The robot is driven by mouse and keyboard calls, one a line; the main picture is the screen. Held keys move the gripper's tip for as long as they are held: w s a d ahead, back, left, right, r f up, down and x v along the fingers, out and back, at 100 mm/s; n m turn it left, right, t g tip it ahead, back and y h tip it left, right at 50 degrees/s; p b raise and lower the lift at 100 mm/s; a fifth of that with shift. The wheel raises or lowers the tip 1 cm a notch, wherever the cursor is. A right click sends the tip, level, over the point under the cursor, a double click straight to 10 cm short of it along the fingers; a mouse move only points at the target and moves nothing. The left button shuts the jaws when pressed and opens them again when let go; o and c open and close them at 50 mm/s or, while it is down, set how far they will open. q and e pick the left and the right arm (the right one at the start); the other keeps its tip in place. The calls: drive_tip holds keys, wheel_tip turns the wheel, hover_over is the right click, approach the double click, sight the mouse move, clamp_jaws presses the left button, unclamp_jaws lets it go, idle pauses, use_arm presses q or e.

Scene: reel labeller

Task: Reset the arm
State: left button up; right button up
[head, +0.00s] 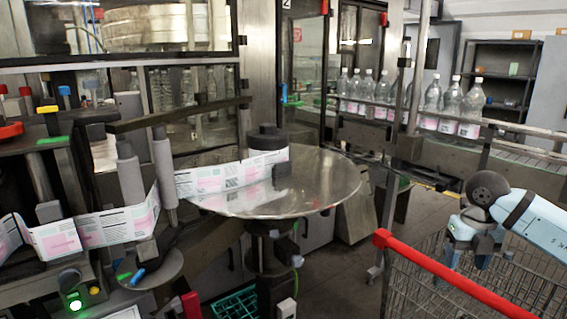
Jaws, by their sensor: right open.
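My right arm comes in from the right edge in the head view. The gripper is small in the view and apart from the labeller. My left arm and left gripper are not in view. A printed label strip (225,177) runs from the hub to the grey rollers (163,165) and on to the left.
The cart's red handle (450,277) crosses the lower right, close to my right gripper. Bottles (432,104) stand in a row on the conveyor behind. A lit green button (75,304) is at lower left. Dark shelving (497,75) stands at back right.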

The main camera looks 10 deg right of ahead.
drive_tip(key=s+a+f+m+t+y, duration=0.25)
drive_tip(key=a+y, duration=0.35)
drive_tip(key=a, duration=0.4)
drive_tip(key=s+a+f+m+t+y, duration=0.2)
drive_tip(key=a+f+t+y, duration=0.15)
drive_tip(key=a+y, duration=0.55)
drive_tip(key=s+a+f+m+t+y, duration=0.2)
drive_tip(key=a+f+y, duration=0.15)
drive_tip(key=a, duration=0.85)
drive_tip(key=s+d+f+m+t+h+p, duration=0.1)
drive_tip(key=s+d+f+m+h, duration=0.1)
drive_tip(key=s+f+m+h, duration=0.8)
drive_tip(key=s+d+f+m+t+h, duration=0.1)
drive_tip(key=s+f+m+h, duration=0.45)
drive_tip(key=f+m, duration=0.8)
use_arm(q)
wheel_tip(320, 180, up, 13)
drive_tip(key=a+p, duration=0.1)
drive_tip(key=p, duration=1.3)
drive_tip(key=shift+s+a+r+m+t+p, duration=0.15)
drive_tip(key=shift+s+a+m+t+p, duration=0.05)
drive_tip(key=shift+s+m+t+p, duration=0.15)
use_arm(e)
wheel_tip(320, 180, up, 14)
drive_tip(key=d+t, duration=0.1)
drive_tip(key=shift+s+d+f, duration=0.15)
